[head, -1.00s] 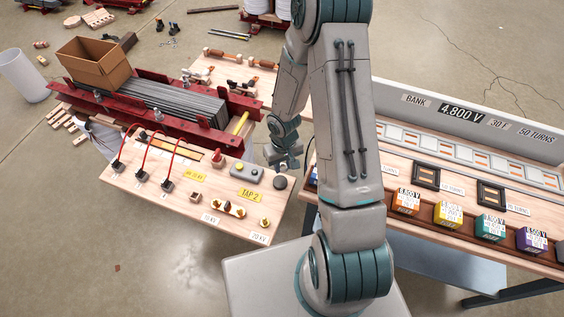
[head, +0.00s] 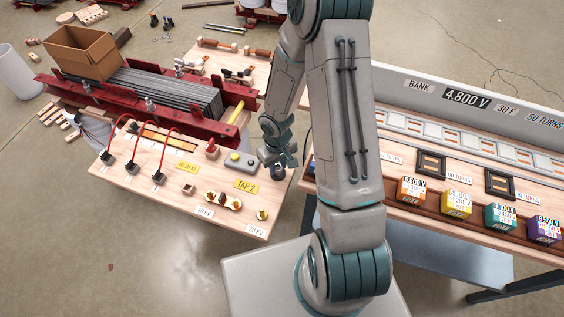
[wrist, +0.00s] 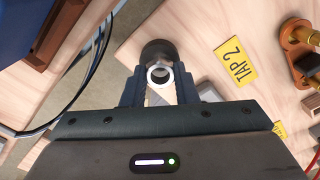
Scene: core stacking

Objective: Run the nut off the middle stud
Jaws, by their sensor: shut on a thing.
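My gripper (head: 277,166) is over the right edge of the wooden bench top (head: 130,194). In the wrist view its fingers (wrist: 160,88) are shut on a silver ring that looks like the nut (wrist: 160,74). A dark round piece (wrist: 158,52) lies just beyond the ring; I cannot tell whether they touch. In the head view the gripper hides the ring. Upright metal studs show on the red clamp frame, one on the near beam (head: 149,103) and one on the far beam (head: 179,66). They are too small to show whether each carries a nut.
Three red cables (head: 173,148) arch at the left. A cardboard box (head: 78,52) stands at the back. A second table with coloured blocks (head: 456,203) is at the right.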

